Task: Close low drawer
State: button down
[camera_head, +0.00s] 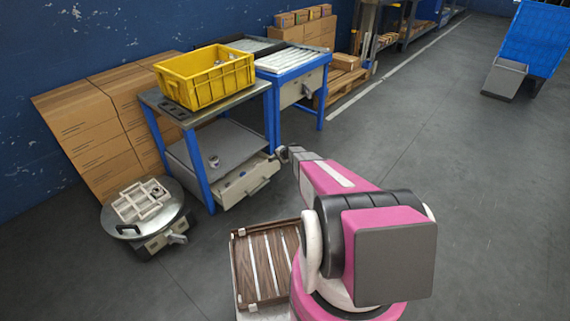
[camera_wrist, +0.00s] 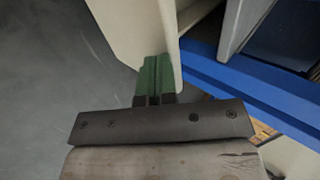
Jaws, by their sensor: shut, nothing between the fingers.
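The low drawer (camera_head: 250,186) is a light grey drawer under the blue-legged workbench (camera_head: 208,180). It stands pulled out, and a few small items show inside. My gripper (camera_head: 281,155) is at the drawer's right end, beside its front panel. In the wrist view, the green fingertips (camera_wrist: 153,66) are together and empty. They overlap the lower part of a cream panel (camera_wrist: 130,30), which appears to be the drawer front. I cannot tell whether they touch it. The drawer's handle is not clear in either view.
A yellow crate (camera_head: 206,79) stands on the workbench. A second blue bench (camera_head: 296,72) with a drawer is behind it to the right. A round metal stand (camera_head: 125,228) is at the left, before stacked cardboard boxes (camera_head: 92,120). The floor to the right (camera_head: 450,150) is clear.

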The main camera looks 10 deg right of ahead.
jog(key=w+a, duration=0.1)
jog(key=w, duration=0.1)
jog(key=w+a, duration=0.2)
jog(key=shift+w+a, duration=0.15)
jog(key=shift+w, duration=0.15)
